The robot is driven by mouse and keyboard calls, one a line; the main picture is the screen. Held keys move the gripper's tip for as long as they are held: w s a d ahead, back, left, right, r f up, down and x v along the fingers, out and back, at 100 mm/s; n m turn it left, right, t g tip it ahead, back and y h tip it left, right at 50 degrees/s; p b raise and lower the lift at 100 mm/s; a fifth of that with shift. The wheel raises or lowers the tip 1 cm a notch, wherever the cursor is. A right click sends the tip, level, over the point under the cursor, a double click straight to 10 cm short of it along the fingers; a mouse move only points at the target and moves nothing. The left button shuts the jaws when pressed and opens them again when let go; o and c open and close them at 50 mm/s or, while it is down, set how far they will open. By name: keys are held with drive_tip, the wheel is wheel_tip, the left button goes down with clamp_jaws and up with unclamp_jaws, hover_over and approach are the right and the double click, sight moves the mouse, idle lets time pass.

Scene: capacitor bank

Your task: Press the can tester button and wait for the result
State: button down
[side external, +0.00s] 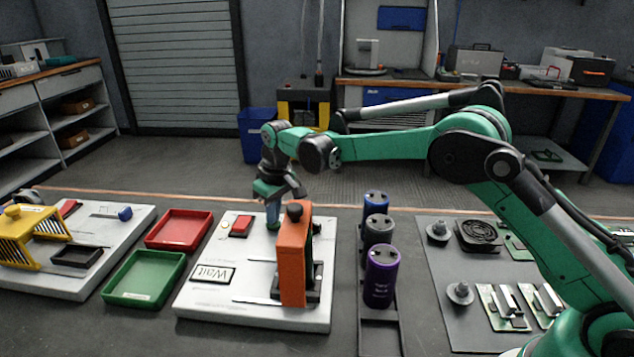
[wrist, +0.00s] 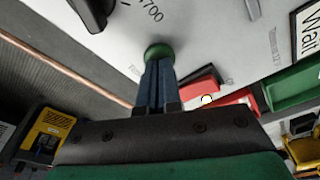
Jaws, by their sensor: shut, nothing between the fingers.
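The can tester is a white board (side external: 200,300) with an upright orange block (side external: 293,262) topped by a black knob. A sign on it reads "Wait" (side external: 212,274); part of it also shows in the wrist view (wrist: 309,32). A round green button (wrist: 158,50) sits on the board in the wrist view, right at the tips of my gripper (wrist: 157,68). My gripper (side external: 273,222) is shut and empty, pointing down behind the orange block. Its tips seem to touch the button; how far it is pressed I cannot tell. The button is hidden in the side view.
Blue (side external: 376,204), grey (side external: 378,230) and purple (side external: 381,276) cans stand in a dark rack right of the tester. A red tray (side external: 179,230) and a green tray (side external: 143,279) lie to its left. A black dial (wrist: 92,12) is near the button.

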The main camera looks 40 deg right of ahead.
drive_tip(key=shift+r, duration=3.55)
drive_tip(key=s+d+r+m+t, duration=0.1)
drive_tip(key=s+d+r+t, duration=0.15)
drive_tip(key=s, duration=0.55)
drive_tip(key=s+d+r+m+t, duration=0.15)
drive_tip(key=s+r, duration=0.25)
drive_tip(key=s, duration=0.4)
drive_tip(key=shift+m+t, duration=0.25)
drive_tip(key=shift+t, duration=0.45)
drive_tip(key=s+f, duration=0.1)
drive_tip(key=s, duration=0.1)
drive_tip(key=s+f, duration=0.1)
drive_tip(key=s, duration=0.1)
drive_tip(key=s+d+f, duration=0.1)
drive_tip(key=s+f, duration=0.1)
drive_tip(key=shift+s, duration=0.2)
